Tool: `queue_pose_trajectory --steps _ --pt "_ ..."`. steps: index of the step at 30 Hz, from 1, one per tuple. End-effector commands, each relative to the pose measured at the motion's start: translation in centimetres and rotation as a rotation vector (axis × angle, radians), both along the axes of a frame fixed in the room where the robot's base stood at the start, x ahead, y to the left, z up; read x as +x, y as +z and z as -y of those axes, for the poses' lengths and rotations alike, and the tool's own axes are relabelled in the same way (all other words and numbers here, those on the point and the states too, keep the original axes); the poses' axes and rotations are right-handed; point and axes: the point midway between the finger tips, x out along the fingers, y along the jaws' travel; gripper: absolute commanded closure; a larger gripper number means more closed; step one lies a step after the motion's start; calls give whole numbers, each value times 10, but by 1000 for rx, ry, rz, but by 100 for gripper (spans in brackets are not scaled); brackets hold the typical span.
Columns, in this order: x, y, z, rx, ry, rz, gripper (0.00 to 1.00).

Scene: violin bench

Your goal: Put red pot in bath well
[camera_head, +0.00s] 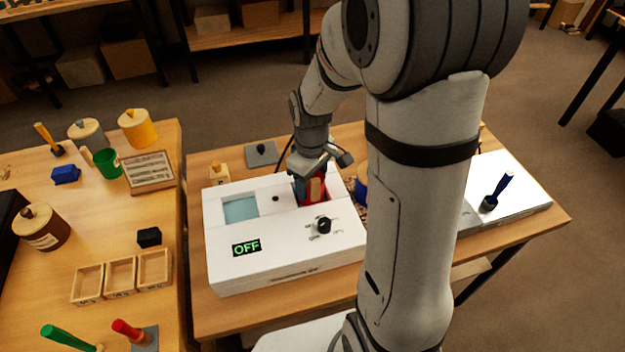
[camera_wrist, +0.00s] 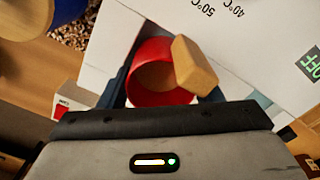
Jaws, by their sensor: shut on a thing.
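The red pot (camera_head: 312,191) with a tan wooden handle is at the white bath unit (camera_head: 285,262), toward its back right. My gripper (camera_head: 309,172) points down and is shut on the red pot. In the wrist view the red pot (camera_wrist: 158,72) sits between the dark fingers, with its wooden handle (camera_wrist: 193,65) toward the right. I cannot tell whether the pot is inside a well or just above it. A square well with light blue water (camera_head: 240,208) is open on the left of the unit. The unit's display (camera_head: 246,247) reads OFF.
A dial (camera_head: 323,225) sits on the unit's top right. On the left table are a green pot (camera_head: 107,163), a brown jar (camera_head: 41,227), a yellow jar (camera_head: 138,127) and wooden trays (camera_head: 120,276).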

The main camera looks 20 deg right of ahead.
Motion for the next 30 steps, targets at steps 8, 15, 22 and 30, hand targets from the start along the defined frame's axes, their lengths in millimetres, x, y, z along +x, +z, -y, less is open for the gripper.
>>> queue_pose_trajectory --steps 8,15,22,30 --pt "0 -2 0 0 -1 2 66" --pt "0 -5 1 0 -1 1 32" --pt "0 -5 1 0 -2 1 20" --pt "1 2 1 0 -2 3 20"
